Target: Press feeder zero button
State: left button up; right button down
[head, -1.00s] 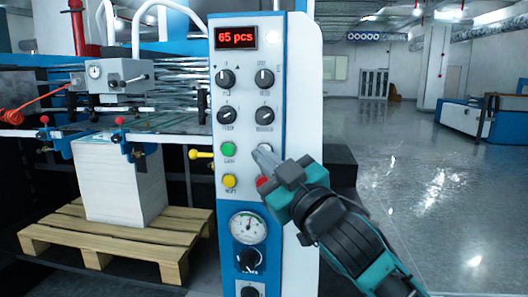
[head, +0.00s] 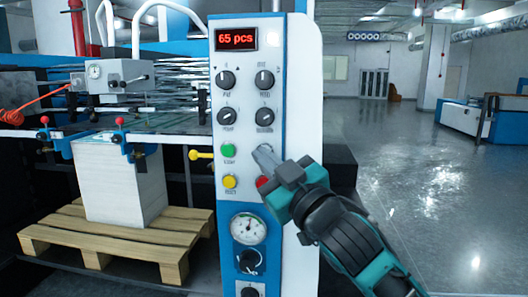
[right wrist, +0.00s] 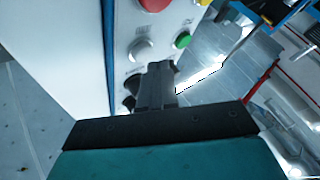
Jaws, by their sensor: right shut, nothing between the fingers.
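The control panel (head: 288,110) is a tall white and blue column with a red display (head: 236,38) reading 65 pcs. My right gripper (head: 262,154) is shut and empty, with its tips in front of the panel beside the green button (head: 228,150). I cannot tell whether the tips touch the panel. The button labels are too small to read surely. My left gripper is not in view.
A yellow button (head: 229,181) and a partly covered red button (head: 263,184) sit lower on the panel. Several black knobs (head: 264,80) are above, and a gauge (head: 248,229) is below. A paper stack (head: 120,190) stands on a pallet (head: 60,233) at left. Open floor lies right.

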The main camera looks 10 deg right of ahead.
jog(key=shift+w+d, duration=0.1)
jog(key=shift+w, duration=0.1)
dwell(0.4)
jog(key=shift+w+d, duration=0.15)
jog(key=shift+w, duration=0.2)
jog(key=shift+s, duration=0.1)
dwell(0.5)
jog(key=shift+s+a+p, duration=0.3)
jog(key=shift+s+p, duration=0.05)
jog(key=shift+s, duration=0.3)
jog(key=s, duration=0.1)
jog(key=s+a, duration=0.1)
jog(key=s, duration=0.1)
jog(key=s+a, duration=0.1)
jog(key=shift+s+p, duration=0.35)
jog(key=shift+p, duration=0.05)
dwell(0.3)
